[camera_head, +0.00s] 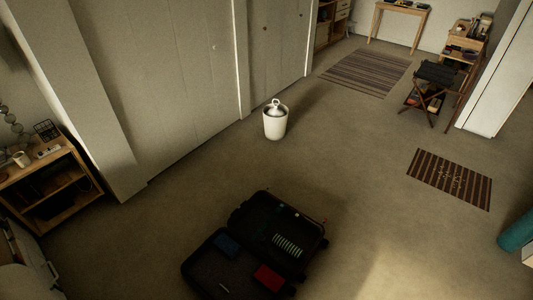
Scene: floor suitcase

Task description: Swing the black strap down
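An open black suitcase (213,262) lies on the floor at the lower middle of the head view. It holds a dark blue item (228,244), a red item (269,278) and a pale striped item (288,246). I cannot pick out the black strap against the dark lining. Neither of my grippers is in view.
A white bin (275,124) stands beyond the suitcase. A wooden shelf unit (62,205) is at the left. A striped mat (450,179) lies at the right, and a folding stand (437,78) stands farther back. The floor around the suitcase is mostly clear.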

